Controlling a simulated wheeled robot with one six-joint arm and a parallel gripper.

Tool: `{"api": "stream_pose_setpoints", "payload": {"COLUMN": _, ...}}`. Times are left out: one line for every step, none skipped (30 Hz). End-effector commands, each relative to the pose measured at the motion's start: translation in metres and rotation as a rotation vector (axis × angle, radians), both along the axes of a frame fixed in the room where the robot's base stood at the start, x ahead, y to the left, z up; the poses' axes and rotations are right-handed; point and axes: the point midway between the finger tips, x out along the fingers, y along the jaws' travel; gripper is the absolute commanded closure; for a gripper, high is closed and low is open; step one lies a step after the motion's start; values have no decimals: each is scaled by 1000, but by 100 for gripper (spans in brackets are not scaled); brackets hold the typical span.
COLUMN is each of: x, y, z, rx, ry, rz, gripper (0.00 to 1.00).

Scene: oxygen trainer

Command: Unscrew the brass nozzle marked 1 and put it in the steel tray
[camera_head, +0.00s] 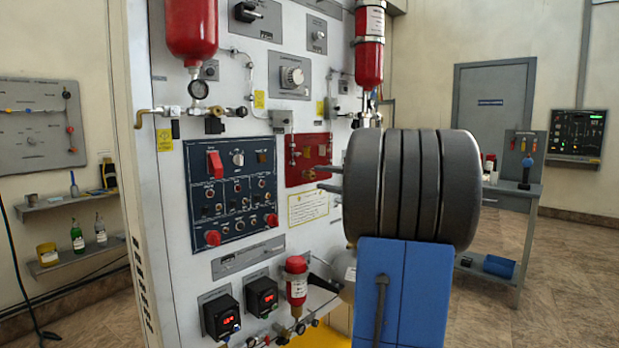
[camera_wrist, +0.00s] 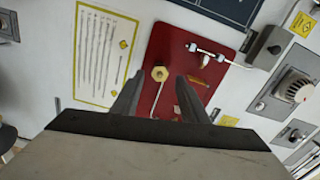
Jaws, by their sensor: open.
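A brass hex nozzle (camera_wrist: 160,74) sits on the red panel (camera_wrist: 170,45) in the wrist view. No number can be read on it. My gripper (camera_wrist: 159,80) is open, with one finger on each side of the nozzle in the picture. The gap along the line of sight is hard to judge, and I see no grip on it. In the head view my gripper (camera_head: 322,178) points at the lower right of the red panel (camera_head: 306,152), close to its face. A small brass fitting (camera_head: 309,174) shows there. I cannot make out the steel tray in either view.
A second fitting (camera_wrist: 205,55) with a white tube is on the red panel, right of the nozzle. A knob plate (camera_wrist: 290,90) lies further right. The blue switch panel (camera_head: 232,190) is left of the red panel. A bench (camera_head: 515,190) stands behind at right.

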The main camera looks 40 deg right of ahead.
Motion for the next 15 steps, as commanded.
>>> {"api": "stream_pose_setpoints", "payload": {"x": 0, "y": 0, "z": 0, "rx": 44, "ry": 3, "rz": 0, "gripper": 60}}
{"api": "stream_pose_setpoints", "payload": {"x": 0, "y": 0, "z": 0, "rx": 70, "ry": 5, "rz": 0, "gripper": 60}}
{"api": "stream_pose_setpoints", "payload": {"x": 0, "y": 0, "z": 0, "rx": 103, "ry": 8, "rz": 0, "gripper": 60}}
{"api": "stream_pose_setpoints", "payload": {"x": 0, "y": 0, "z": 0, "rx": 123, "ry": 10, "rz": 0, "gripper": 60}}
{"api": "stream_pose_setpoints", "payload": {"x": 0, "y": 0, "z": 0, "rx": 141, "ry": 11, "rz": 0, "gripper": 60}}
{"api": "stream_pose_setpoints", "payload": {"x": 0, "y": 0, "z": 0, "rx": 157, "ry": 12, "rz": 0, "gripper": 60}}
{"api": "stream_pose_setpoints", "payload": {"x": 0, "y": 0, "z": 0, "rx": 166, "ry": 13, "rz": 0, "gripper": 60}}
{"api": "stream_pose_setpoints", "payload": {"x": 0, "y": 0, "z": 0, "rx": 171, "ry": 13, "rz": 0, "gripper": 60}}
{"api": "stream_pose_setpoints", "payload": {"x": 0, "y": 0, "z": 0, "rx": 175, "ry": 14, "rz": 0, "gripper": 60}}
{"api": "stream_pose_setpoints", "payload": {"x": 0, "y": 0, "z": 0, "rx": 175, "ry": 14, "rz": 0, "gripper": 60}}
{"api": "stream_pose_setpoints", "payload": {"x": 0, "y": 0, "z": 0, "rx": 175, "ry": 14, "rz": 0, "gripper": 60}}
{"api": "stream_pose_setpoints", "payload": {"x": 0, "y": 0, "z": 0, "rx": 174, "ry": 14, "rz": 0, "gripper": 60}}
{"api": "stream_pose_setpoints", "payload": {"x": 0, "y": 0, "z": 0, "rx": 174, "ry": 14, "rz": 0, "gripper": 60}}
{"api": "stream_pose_setpoints", "payload": {"x": 0, "y": 0, "z": 0, "rx": 174, "ry": 14, "rz": 0, "gripper": 60}}
{"api": "stream_pose_setpoints", "payload": {"x": 0, "y": 0, "z": 0, "rx": 174, "ry": 14, "rz": 0, "gripper": 60}}
